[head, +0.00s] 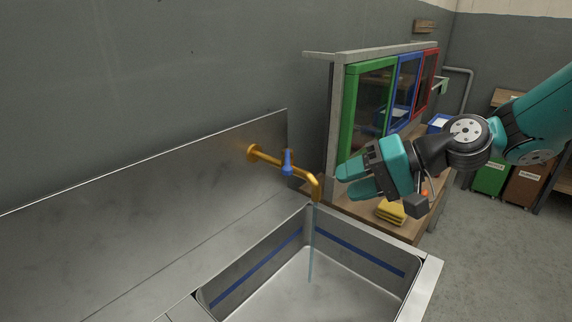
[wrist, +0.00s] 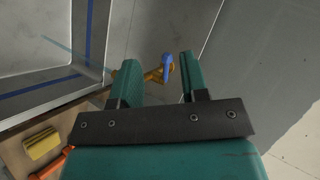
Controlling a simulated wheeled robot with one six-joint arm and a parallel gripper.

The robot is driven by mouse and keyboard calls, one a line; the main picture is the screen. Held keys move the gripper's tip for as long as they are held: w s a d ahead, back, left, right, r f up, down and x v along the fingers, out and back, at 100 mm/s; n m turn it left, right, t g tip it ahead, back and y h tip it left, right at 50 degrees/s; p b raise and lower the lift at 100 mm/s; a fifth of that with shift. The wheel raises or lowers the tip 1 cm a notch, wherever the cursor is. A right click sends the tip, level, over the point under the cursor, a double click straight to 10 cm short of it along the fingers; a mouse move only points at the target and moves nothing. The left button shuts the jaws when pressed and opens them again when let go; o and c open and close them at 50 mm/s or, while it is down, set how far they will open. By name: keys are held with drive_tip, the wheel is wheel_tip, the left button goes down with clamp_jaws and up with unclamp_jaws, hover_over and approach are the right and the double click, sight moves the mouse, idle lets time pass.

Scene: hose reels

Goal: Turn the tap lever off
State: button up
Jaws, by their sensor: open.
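The brass tap (head: 268,158) comes out of the wall panel above a steel sink, and a thin stream of water falls from its spout. Its blue lever (head: 287,162) stands on top of the tap body, roughly upright in the head view. My gripper (head: 343,182) is open and empty, to the right of the tap and apart from it. In the wrist view the blue lever (wrist: 167,62) appears between the two fingers of my gripper (wrist: 161,72), beyond their tips. The left finger hides part of the brass tap (wrist: 154,75).
The steel sink (head: 428,285) has a blue stripe inside. A wooden counter (head: 345,205) with yellow stacked items (head: 391,212) lies under my gripper. A cabinet with green (head: 350,115), blue and red framed doors stands behind. Room in front of the tap is free.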

drive_tip(key=w+d+f+m+t+y, duration=0.25)
drive_tip(key=w+d+m, duration=0.2)
drive_tip(key=w, duration=0.35)
drive_tip(key=p, duration=0.6)
approach(287, 163)
drive_tip(key=shift+t, duration=0.45)
drive_tip(key=x, duration=0.6)
drive_tip(key=s+f+x, duration=0.1)
drive_tip(key=x, duration=0.3)
drive_tip(key=shift+w+a, duration=0.1)
clamp_jaws()
